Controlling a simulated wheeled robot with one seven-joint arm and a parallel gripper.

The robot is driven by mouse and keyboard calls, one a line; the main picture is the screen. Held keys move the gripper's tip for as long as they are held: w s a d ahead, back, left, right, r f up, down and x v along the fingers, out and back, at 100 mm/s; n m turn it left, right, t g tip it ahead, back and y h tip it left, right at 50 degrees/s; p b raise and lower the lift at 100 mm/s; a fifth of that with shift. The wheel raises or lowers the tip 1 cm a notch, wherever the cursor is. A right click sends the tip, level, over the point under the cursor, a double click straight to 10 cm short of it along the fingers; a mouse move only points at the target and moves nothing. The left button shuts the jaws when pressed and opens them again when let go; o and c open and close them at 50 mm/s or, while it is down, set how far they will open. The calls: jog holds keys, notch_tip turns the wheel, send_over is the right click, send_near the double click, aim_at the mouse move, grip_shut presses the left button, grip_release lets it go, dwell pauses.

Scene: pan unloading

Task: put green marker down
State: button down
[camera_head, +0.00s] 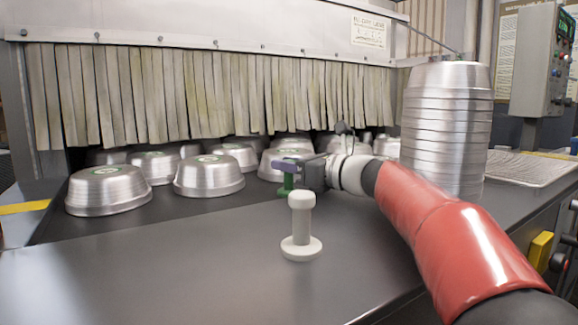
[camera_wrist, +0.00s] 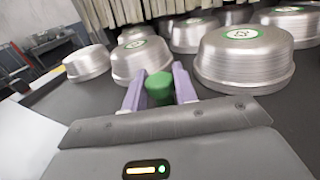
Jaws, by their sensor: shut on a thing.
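The green marker (camera_wrist: 160,88) is held between the two purple fingers of my gripper (camera_wrist: 160,92) in the wrist view, its round green top facing the camera. In the head view the green marker (camera_head: 287,182) shows below the purple fingers of my gripper (camera_head: 284,165), upright, near the front edge of the dark conveyor. I cannot tell whether its base touches the surface. A white marker (camera_head: 301,228) with a round top and wide base stands upright on the grey table, in front of my gripper in the head view.
Several upturned metal pans (camera_head: 208,174) sit on the dark conveyor (camera_head: 140,206), some with green labels. A strip curtain (camera_head: 180,95) hangs behind. The grey table's left front (camera_head: 150,275) is clear.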

jog(key=c, duration=1.1)
grip_release()
jog(key=v, duration=1.1)
jog(key=shift+b, duration=0.35)
jog(key=shift+s+d, duration=0.25)
jog(key=shift+d, duration=0.15)
